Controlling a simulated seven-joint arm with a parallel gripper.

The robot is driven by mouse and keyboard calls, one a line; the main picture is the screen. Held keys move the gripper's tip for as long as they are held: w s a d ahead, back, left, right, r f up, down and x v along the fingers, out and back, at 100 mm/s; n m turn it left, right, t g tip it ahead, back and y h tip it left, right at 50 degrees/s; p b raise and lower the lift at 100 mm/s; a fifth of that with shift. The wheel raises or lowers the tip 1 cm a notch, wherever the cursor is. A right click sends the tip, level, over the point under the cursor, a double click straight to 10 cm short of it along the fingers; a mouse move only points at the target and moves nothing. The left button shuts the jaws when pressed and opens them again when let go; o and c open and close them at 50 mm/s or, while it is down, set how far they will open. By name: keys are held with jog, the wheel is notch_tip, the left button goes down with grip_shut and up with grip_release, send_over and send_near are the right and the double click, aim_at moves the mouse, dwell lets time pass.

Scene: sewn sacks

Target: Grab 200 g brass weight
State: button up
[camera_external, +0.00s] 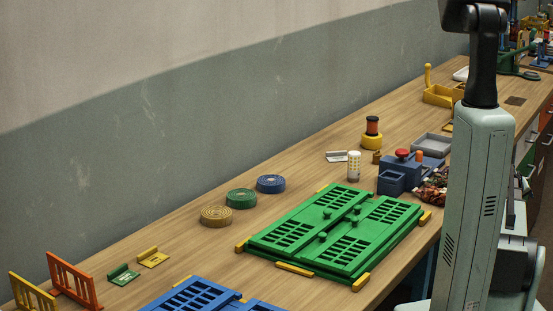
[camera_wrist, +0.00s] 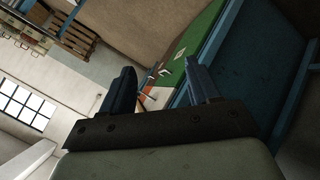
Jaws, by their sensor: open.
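I cannot clearly make out a 200 g brass weight in either view. A small brownish-gold piece (camera_external: 377,157) stands on the workbench beside the yellow-based spool in the external view, but it is too small to identify. My gripper (camera_wrist: 158,82) shows in the wrist view with its two dark fingers apart and nothing between them. It points away from the bench top, toward the room. In the external view my arm stands at the right and the gripper itself is not visible.
A green slotted panel (camera_external: 335,235) fills the middle of the wooden bench (camera_external: 195,245). Around it are rolled straps (camera_external: 241,198), a blue box with a red knob (camera_external: 392,180), a grey tray (camera_external: 431,146) and a spool (camera_external: 372,135). A wall runs behind.

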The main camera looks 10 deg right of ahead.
jog(key=w+d+r+n+t+h, duration=0.1)
jog(key=w+r, duration=0.2)
jog(key=r, duration=0.3)
jog(key=w+d+r+n+t, duration=0.1)
jog(key=w+d+r+t, duration=0.1)
jog(key=w+r, duration=0.35)
jog(key=w+a+r+n, duration=0.1)
jog(key=w+a+r, duration=0.1)
jog(key=r, duration=0.2)
jog(key=w+a+r+n+t, duration=0.1)
jog(key=w+a+r+n, duration=0.1)
jog(key=r, duration=0.2)
jog(key=w+a+r+n+t+h, duration=0.1)
jog(key=w+a+r, duration=0.1)
jog(key=r, duration=0.2)
jog(key=shift+w+a+r+n, duration=0.2)
jog(key=shift+a+n, duration=0.1)
jog(key=shift+n, duration=0.1)
jog(key=w+a+r, duration=0.4)
jog(key=a, duration=0.2)
notch_tip(320, 180, up, 3)
jog(key=m+g+y, duration=1)
jog(key=m+y, duration=0.1)
jog(key=m, duration=0.6)
send_over(377, 157)
jog(key=w+d, duration=0.1)
jog(key=w, duration=0.1)
notch_tip(377, 157, down, 13)
jog(key=shift+s+d+f, duration=0.1)
jog(key=shift+s+d, duration=0.05)
